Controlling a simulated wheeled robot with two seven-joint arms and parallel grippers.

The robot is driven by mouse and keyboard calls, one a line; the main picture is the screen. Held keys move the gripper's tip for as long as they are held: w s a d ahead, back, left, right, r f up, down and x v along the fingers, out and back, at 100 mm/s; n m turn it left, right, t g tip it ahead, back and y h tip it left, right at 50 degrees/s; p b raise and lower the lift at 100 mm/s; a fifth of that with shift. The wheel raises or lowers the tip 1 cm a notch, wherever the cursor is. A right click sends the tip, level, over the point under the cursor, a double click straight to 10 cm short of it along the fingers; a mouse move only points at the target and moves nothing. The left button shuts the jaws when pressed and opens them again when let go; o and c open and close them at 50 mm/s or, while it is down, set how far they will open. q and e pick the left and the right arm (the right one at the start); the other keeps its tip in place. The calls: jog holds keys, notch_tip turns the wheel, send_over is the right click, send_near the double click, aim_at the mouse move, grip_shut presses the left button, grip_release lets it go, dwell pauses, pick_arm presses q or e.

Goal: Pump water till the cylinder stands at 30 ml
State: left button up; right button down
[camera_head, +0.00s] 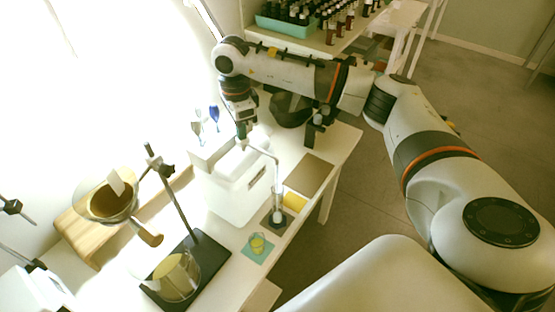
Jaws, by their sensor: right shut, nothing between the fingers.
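A white water container (232,185) stands on the bench. A thin pump spout (262,151) runs from its top to the right and bends down toward the cylinder. The slim clear cylinder (277,201) stands upright on a small dark mat (268,225) in front of the container. Its water level and marks are too small to read. My right gripper (243,138) is shut and points down at the pump head on top of the container. It seems to touch the head, but I cannot tell how far the head is pressed. My left gripper is not in view.
A stand (205,262) with a glass vessel and a funnel (109,203) are at the left. A dark bowl (290,110) is behind. A shelf with a bottle tray (285,25) is at the back.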

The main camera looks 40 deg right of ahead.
jog(key=shift+f+b, duration=0.3)
jog(key=shift+f, duration=0.3)
jog(key=shift+r, duration=0.2)
jog(key=shift+r+p, duration=0.9)
jog(key=shift+r, duration=0.55)
jog(key=shift+f+b, duration=1.05)
jog(key=shift+f, duration=0.3)
jog(key=shift+r, duration=0.15)
jog(key=shift+r+p, duration=0.75)
jog(key=shift+r, duration=0.45)
